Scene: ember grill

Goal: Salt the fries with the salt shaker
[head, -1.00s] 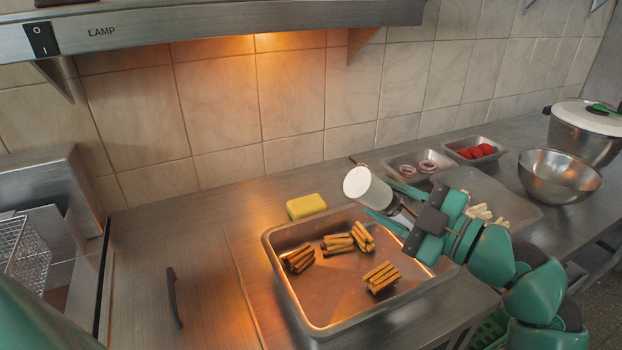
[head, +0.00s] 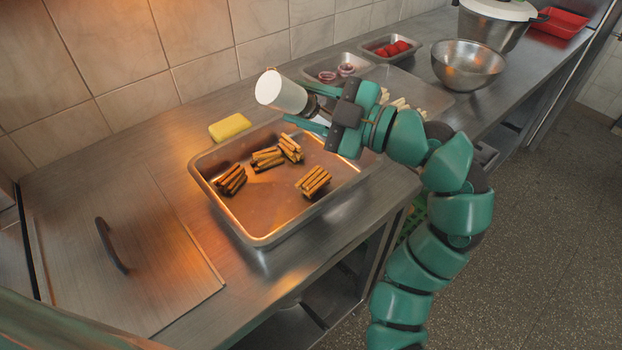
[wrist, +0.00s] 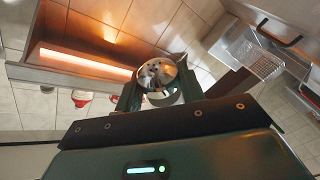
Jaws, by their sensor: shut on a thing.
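The salt shaker (head: 285,94) is a white cylinder. My gripper (head: 318,112) is shut on it and holds it tilted in the air, by the back right part of the metal tray (head: 262,241) in the head view. In the wrist view my gripper (wrist: 157,92) has the shaker's metal cap with dark holes (wrist: 157,74) between its fingers, facing the camera. The fries (head: 267,158) lie in the tray as several stacked bundles, one of them nearer the front (head: 313,181). The shaker's exact height above the tray is unclear.
A yellow sponge (head: 229,126) lies behind the tray. A flat metal lid with a dark handle (head: 111,246) is at left. Small pans with onion rings (head: 336,73) and red tomatoes (head: 392,49), a steel bowl (head: 467,65) and a pot (head: 492,27) stand farther right.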

